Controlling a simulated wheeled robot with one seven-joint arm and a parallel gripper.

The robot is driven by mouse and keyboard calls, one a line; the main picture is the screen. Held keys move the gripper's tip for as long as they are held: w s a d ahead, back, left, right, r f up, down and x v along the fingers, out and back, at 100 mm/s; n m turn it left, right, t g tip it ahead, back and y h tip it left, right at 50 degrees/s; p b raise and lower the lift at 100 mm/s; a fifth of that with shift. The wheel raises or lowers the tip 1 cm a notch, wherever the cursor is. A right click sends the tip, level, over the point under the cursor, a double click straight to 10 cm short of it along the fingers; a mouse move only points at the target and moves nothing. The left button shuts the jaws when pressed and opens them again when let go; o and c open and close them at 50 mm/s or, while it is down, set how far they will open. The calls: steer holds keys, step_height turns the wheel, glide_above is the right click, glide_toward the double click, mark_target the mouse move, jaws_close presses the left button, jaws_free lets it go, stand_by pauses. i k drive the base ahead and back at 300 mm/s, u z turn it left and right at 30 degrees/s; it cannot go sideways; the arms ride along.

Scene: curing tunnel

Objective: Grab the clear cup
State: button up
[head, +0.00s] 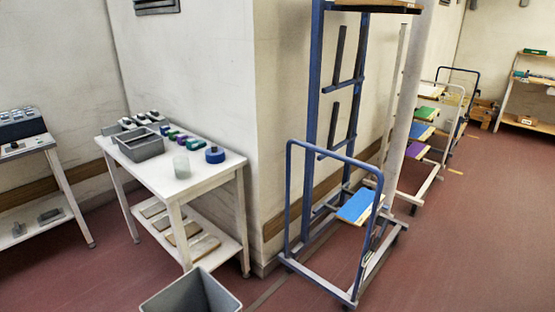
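A clear cup (181,166), pale and see-through, stands upright on the white table (221,164) at the left. It is near the table's front edge, between a grey bin (140,146) and a round blue object (214,154). My gripper is not in the head view.
Small dark, purple and green items lie behind the cup. A grey open bin (190,295) stands low in front of the table. A blue-framed cart (289,200) stands to the right. Another table (28,146) is at far left. Red floor is open at front left and right.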

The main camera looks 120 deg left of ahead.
mark_target(182, 163)
steer(key=u, duration=5.6)
steer(key=i, duration=4.2)
